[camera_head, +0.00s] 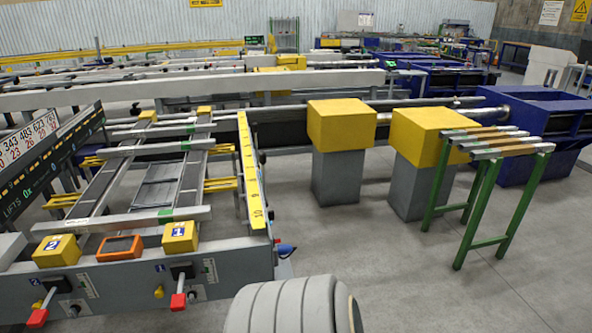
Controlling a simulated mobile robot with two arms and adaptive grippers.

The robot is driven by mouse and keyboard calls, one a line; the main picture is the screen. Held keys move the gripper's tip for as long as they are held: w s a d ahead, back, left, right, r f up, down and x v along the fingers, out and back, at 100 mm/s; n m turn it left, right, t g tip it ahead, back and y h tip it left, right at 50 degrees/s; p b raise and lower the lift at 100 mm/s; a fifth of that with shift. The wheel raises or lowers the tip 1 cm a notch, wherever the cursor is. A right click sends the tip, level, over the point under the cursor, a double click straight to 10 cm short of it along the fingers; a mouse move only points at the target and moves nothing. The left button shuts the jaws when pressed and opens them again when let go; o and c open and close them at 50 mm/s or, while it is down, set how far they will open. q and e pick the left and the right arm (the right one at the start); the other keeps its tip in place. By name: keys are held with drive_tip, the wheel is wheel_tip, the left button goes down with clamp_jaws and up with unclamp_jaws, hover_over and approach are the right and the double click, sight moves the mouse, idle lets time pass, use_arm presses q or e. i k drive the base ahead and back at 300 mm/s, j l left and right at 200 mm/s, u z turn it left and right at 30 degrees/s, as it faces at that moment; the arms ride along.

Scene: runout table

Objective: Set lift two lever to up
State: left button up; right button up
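The lift two lever (45,298) is at the lower left on the front of the grey panel, by a small blue "2" label. Its rod slants down and outward from a black mount to a red handle (38,318). A similar lever with a red handle (178,302) is to its right, by a "1" label, and also points downward. Neither of my grippers shows in this view. Nothing is seen touching either lever.
Yellow boxes (58,251) (180,236) and an orange-framed screen (121,247) sit on the grey panel (232,262). A green-legged rack (490,190) stands at right. Open floor (400,285) lies at lower right. A white rounded part fills the bottom middle.

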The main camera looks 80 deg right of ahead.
sight(263, 158)
drive_tip(key=z, duration=2.55)
drive_tip(key=i+l, duration=0.2)
drive_tip(key=i, duration=0.15)
drive_tip(key=i+l+z, duration=0.15)
drive_tip(key=i+l, duration=0.05)
drive_tip(key=i, duration=0.1)
